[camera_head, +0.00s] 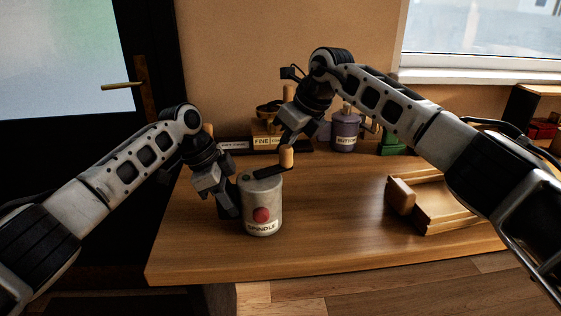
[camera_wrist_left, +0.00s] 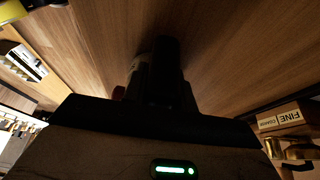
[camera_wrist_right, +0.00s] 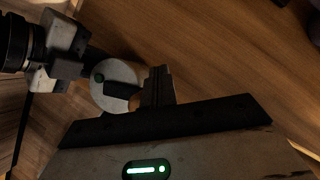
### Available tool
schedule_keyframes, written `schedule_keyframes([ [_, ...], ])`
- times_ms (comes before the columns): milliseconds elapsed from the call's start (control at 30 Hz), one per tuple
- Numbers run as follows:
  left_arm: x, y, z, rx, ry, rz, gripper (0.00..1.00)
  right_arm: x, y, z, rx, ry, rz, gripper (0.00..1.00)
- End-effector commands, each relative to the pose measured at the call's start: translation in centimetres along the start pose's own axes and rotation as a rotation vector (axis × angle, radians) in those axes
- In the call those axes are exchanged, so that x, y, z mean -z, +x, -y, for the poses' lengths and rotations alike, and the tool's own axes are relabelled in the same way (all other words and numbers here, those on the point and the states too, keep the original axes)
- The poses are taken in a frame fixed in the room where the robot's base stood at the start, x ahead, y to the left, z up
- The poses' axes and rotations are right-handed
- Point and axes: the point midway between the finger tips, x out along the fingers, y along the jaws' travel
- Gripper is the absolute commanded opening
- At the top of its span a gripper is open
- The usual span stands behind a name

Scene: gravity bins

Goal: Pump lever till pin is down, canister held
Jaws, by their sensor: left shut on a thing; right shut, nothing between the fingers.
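The grey canister (camera_head: 262,212), labelled SPINDLE with a red dot on its front, stands upright on the table. A black lever (camera_head: 270,172) with a wooden knob (camera_head: 286,158) crosses its lid and points right. A small green spot, perhaps the pin, shows on the lid in the right wrist view (camera_wrist_right: 99,77); its height cannot be told. My left gripper (camera_head: 232,211) is shut on the canister's left side; its dark fingers mostly hide the canister in the left wrist view (camera_wrist_left: 165,65). My right gripper (camera_head: 287,143) is shut and empty, just above or beside the knob (camera_wrist_right: 135,102); contact is unclear.
A purple container (camera_head: 345,133) labelled BUTTON and a box labelled FINE (camera_head: 264,141) stand at the back. A wooden tray (camera_head: 450,208) lies on the right. The table between canister and tray is clear. The front table edge is close to the canister.

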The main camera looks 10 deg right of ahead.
Motion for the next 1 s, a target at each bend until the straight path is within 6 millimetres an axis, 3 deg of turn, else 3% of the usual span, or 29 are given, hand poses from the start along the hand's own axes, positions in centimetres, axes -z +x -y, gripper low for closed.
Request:
schedule_keyframes([
  [1000,-0.2,0.3,-0.1,-0.004,-0.004,0.003,0.00,3.0,-1.2,-3.5,-0.002,0.000,-0.003,0.00],
])
